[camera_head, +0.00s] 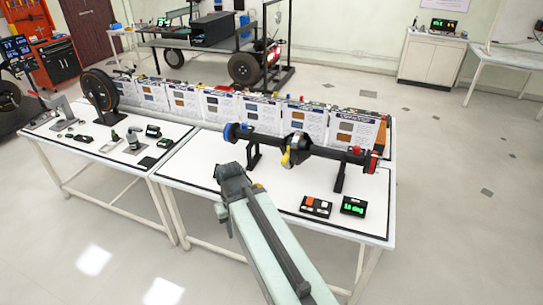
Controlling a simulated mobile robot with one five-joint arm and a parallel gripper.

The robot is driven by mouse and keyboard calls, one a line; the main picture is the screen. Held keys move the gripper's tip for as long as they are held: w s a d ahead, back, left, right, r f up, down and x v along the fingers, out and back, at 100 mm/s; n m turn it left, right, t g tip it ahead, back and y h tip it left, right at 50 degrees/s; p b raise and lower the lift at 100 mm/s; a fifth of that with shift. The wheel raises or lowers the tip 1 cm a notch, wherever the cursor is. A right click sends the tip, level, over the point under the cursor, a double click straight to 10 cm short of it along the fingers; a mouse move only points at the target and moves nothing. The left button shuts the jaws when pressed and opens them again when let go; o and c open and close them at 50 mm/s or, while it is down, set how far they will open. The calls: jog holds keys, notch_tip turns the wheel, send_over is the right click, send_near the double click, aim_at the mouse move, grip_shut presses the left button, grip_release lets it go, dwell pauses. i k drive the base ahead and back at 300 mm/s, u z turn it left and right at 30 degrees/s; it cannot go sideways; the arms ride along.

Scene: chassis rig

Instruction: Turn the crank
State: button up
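A dark axle assembly (325,150) lies across two black stands on the right white table. It has a round housing (297,143) with a yellow part (286,159) at its middle, a blue part (231,132) at its left end and a red part (373,161) at its right end. I cannot tell which part is the crank. My pale green arm reaches in from the bottom and ends in a dark block (232,178) in front of the axle's left half. The fingertips cannot be made out, and no hold on the axle shows.
A black box with orange and white switches (316,206) and a green-lit display (354,206) sit at the front right of the table (270,194). Printed panels (258,114) line the back. A large dark wheel (101,91) stands on the left table. Open floor lies to the right.

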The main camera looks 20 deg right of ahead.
aim_at(285, 162)
jog(key=u, duration=1.15)
jog(key=k, duration=0.6)
jog(key=u, duration=0.25)
jog(key=i, duration=1)
jog(key=z, duration=0.05)
